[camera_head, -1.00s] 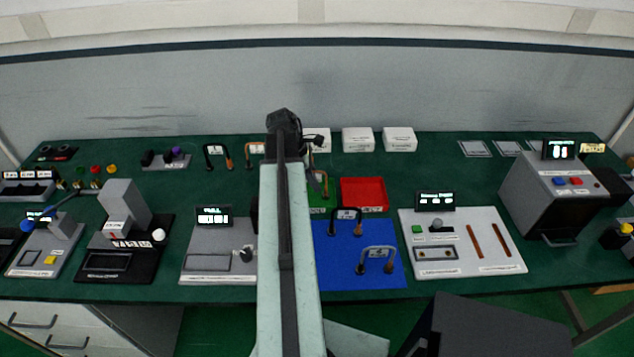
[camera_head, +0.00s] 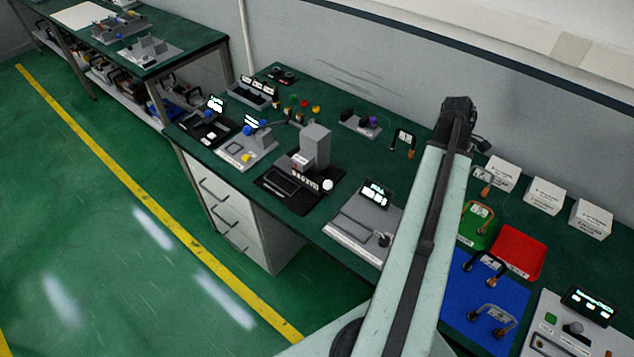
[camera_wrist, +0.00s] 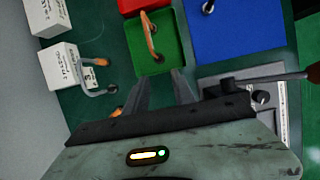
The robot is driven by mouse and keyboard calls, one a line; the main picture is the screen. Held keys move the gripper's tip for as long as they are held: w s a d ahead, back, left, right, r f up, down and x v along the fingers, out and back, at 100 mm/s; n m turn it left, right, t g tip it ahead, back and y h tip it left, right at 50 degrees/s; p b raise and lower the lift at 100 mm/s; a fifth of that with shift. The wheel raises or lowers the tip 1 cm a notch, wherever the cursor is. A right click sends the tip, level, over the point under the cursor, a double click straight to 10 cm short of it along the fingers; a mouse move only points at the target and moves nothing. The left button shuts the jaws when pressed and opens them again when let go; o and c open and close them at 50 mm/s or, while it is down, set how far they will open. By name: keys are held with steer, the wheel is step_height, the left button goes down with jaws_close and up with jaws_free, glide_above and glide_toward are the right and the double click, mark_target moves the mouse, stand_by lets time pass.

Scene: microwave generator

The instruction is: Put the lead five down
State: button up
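Several U-shaped leads with dark and orange ends are in view; I cannot read a five on any tag. In the wrist view, a grey lead (camera_wrist: 97,92) with a white tag lies on the table left of my gripper (camera_wrist: 162,80). An orange-brown lead (camera_wrist: 150,36) is in the green tray (camera_wrist: 171,52), just beyond the fingertips. In the head view, two leads stand on the blue mat (camera_head: 458,312), a dark one (camera_head: 484,260) and a grey one (camera_head: 494,314). My gripper's fingers are apart, with nothing visible between them; my arm hides it in the head view.
A red tray (camera_head: 518,250) adjoins the green one. White boxes (camera_head: 545,195) line the back. A grey device (camera_head: 362,222) is left of my arm, a white panel (camera_head: 560,335) at right.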

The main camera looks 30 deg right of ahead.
steer(key=w+a+f+m+t, duration=0.1)
steer(key=w+a+t, duration=0.1)
steer(key=w+a, duration=1.95)
steer(key=w+a+m+y, duration=0.1)
steer(key=w+a, duration=0.1)
steer(key=a, duration=1.4)
steer(key=w+a+m+t, duration=0.1)
steer(key=w+a, duration=0.1)
steer(key=a, duration=1.4)
steer(key=shift+f+m+t+y, duration=0.25)
steer(key=shift+m+t+y, duration=0.05)
steer(key=shift+m+y, duration=0.1)
steer(key=f+b, duration=0.4)
steer(key=shift+w, duration=0.2)
